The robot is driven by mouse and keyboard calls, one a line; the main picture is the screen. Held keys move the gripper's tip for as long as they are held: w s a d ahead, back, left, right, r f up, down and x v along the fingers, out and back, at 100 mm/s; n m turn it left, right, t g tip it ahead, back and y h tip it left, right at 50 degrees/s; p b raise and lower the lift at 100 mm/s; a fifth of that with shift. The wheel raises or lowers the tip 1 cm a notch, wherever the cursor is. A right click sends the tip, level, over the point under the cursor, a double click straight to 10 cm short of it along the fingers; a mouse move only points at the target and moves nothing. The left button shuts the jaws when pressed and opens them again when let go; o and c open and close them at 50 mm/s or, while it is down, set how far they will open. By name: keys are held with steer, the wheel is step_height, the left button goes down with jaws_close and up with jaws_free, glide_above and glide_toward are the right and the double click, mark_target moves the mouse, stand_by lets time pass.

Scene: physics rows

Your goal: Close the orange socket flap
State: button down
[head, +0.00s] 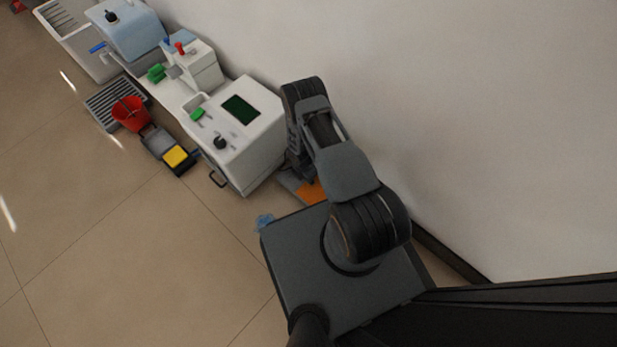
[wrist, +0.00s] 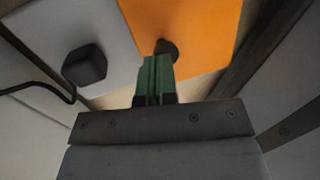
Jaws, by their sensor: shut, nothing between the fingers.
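The orange flap (wrist: 205,25) fills the upper middle of the wrist view, with a dark knob (wrist: 167,48) near its lower left edge. In the head view a small orange part of it (head: 312,192) shows between my arm and my base; the rest is hidden. My gripper (wrist: 157,68) has green fingers that are shut together and empty. Their tips are at the knob in the picture; I cannot tell whether they touch it. A light grey panel (wrist: 112,30) with a black block-shaped knob (wrist: 85,65) lies left of the flap. I cannot tell how far the flap stands open.
A white cabinet (head: 250,150) with a dark green screen stands left of my arm. The wall is close on the right. A blue item (head: 264,222) lies on the floor near my base. A red bucket (head: 130,113) and other equipment stand farther left. The left floor is clear.

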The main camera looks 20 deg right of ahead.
steer(key=w+a+r+p, duration=0.45)
steer(key=w+r, duration=0.25)
steer(key=r, duration=0.3)
steer(key=w+r+m+t+p, duration=0.3)
steer(key=r+m+p, duration=0.6)
steer(key=r, duration=2.5)
steer(key=s+r+m+p, duration=0.25)
steer(key=r+p, duration=0.25)
steer(key=r, duration=0.6)
steer(key=s+d+r+m+t+p, duration=0.1)
steer(key=s+r+m+p, duration=0.2)
steer(key=r, duration=0.7)
steer(key=s+r+m+p, duration=0.1)
steer(key=s+r+p, duration=0.2)
steer(key=r+p, duration=0.55)
steer(key=s+r+m+t+p, duration=0.1)
steer(key=s+r+m+p, duration=0.1)
steer(key=s+r, duration=0.4)
steer(key=s+r+m+y+p, duration=0.1)
steer(key=s+r+m+p, duration=0.2)
steer(key=r, duration=0.8)
steer(key=s+m, duration=0.2)
steer(key=s, duration=0.1)
steer(key=shift+a+t+p, duration=0.2)
steer(key=shift+t+p, duration=0.1)
steer(key=shift+t, duration=0.1)
